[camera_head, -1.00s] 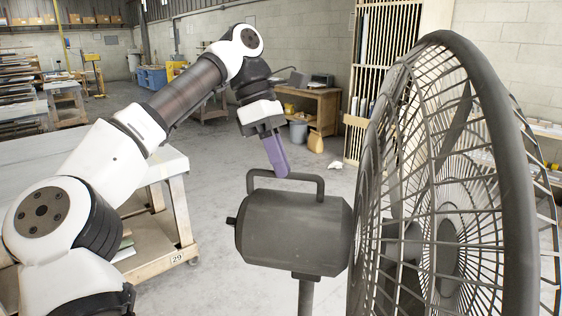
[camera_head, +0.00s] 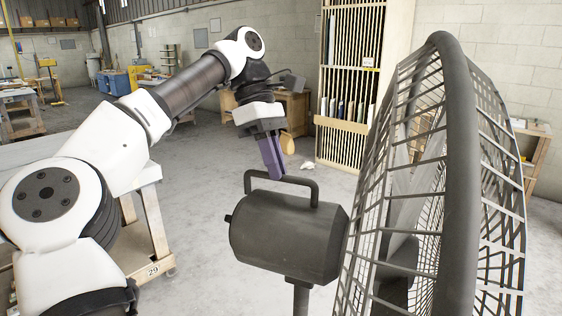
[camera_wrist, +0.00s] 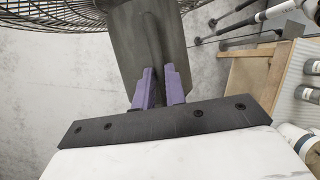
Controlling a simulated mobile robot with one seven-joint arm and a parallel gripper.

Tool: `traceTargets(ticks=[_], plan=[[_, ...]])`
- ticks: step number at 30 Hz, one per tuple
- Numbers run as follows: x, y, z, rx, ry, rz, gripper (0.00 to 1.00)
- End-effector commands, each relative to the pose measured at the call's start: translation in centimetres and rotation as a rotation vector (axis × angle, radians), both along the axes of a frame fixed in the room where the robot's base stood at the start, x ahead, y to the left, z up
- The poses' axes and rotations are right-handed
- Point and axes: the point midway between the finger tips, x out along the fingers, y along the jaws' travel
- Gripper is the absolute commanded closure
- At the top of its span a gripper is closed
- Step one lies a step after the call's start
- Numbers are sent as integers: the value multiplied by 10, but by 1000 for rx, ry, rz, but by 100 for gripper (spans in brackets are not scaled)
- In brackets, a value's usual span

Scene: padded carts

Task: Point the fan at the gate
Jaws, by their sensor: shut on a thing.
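The fan is dark grey, with a round wire cage (camera_head: 455,180) on the right in the head view, a motor housing (camera_head: 290,235) left of it and a loop handle (camera_head: 312,186) on top. It stands on a post (camera_head: 301,298). The cage appears nearly edge-on to me. My gripper (camera_head: 275,172) points down at the handle's left end, its purple fingers shut on the handle. In the wrist view, my fingers (camera_wrist: 161,76) straddle the handle bar above the housing (camera_wrist: 150,35), and the cage (camera_wrist: 75,14) shows at upper left. I cannot identify a gate for certain.
A tall slatted wooden rack (camera_head: 350,95) holding sheets stands against the block wall behind the fan. A wooden cart marked 29 (camera_head: 150,225) is at left, close to my arm. A desk (camera_head: 297,108) stands farther back. The concrete floor (camera_head: 215,190) between them is clear.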

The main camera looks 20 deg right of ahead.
Motion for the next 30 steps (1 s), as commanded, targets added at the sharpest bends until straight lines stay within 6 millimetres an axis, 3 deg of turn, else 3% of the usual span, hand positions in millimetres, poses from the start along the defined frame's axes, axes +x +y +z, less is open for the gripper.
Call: traceTargets(ticks=[16, 17, 21, 30], plan=[[1, 1, 1, -6, -3, -3, 100], [1, 1, 1, -5, -3, -2, 84], [0, 2, 0, -3, -2, -3, 66], [0, 2, 0, -1, -1, -3, 66]])
